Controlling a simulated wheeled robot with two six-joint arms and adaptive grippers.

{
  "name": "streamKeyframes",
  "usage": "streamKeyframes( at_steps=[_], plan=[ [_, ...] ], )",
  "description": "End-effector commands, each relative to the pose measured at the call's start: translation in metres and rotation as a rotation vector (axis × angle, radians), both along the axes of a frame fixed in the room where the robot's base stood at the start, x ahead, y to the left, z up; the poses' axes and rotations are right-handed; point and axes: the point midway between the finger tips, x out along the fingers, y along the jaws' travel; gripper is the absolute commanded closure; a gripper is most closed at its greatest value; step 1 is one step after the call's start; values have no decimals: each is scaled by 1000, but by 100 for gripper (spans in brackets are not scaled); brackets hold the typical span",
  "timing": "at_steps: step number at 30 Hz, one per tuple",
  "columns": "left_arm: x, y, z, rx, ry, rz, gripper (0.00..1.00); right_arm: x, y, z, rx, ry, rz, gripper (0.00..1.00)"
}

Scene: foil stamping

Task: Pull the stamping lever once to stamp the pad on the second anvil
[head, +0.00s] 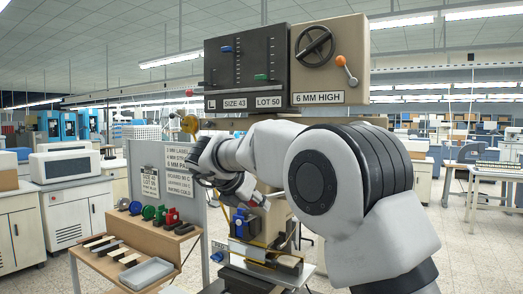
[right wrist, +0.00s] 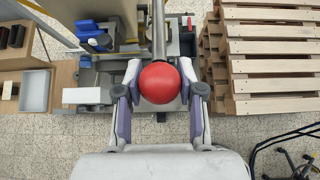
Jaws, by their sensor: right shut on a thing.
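The stamping lever's red ball knob (right wrist: 160,83) sits between the two fingers of my right gripper (right wrist: 161,82) in the right wrist view. The fingers are shut on it from both sides. The lever's grey rod (right wrist: 158,30) runs up from the knob toward the machine. In the head view my right gripper (head: 250,196) is in front of the stamping machine (head: 247,70), and my arm covers much of the machine's middle. Blue parts (head: 238,222) show low on the machine. I cannot make out the second anvil or its pad. My left gripper is not in view.
A wooden bench (head: 100,262) at left holds several coloured pieces, dark-and-light blocks and a grey tray (head: 147,272). A sign board (head: 170,155) stands behind it. In the right wrist view, stacked wooden pallets (right wrist: 275,60) stand close on the right. Tiled floor below is open.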

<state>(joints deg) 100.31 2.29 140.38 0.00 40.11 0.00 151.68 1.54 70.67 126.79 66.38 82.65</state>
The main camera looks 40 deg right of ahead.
Motion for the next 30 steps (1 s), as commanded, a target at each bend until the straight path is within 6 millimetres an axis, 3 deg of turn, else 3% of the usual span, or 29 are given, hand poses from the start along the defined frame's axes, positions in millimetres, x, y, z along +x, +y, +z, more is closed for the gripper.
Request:
streamKeyframes(
  at_steps=[8,14,18,24,30],
  plan=[
    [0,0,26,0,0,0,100,0,-1,31,-1,0,-1,100],
    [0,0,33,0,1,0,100,1,-2,41,-1,0,-1,100],
    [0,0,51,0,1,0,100,2,-5,61,-2,-1,0,100],
    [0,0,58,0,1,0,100,4,-8,69,-2,0,1,100],
    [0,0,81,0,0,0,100,7,-16,94,-2,-2,0,100]
  ],
)
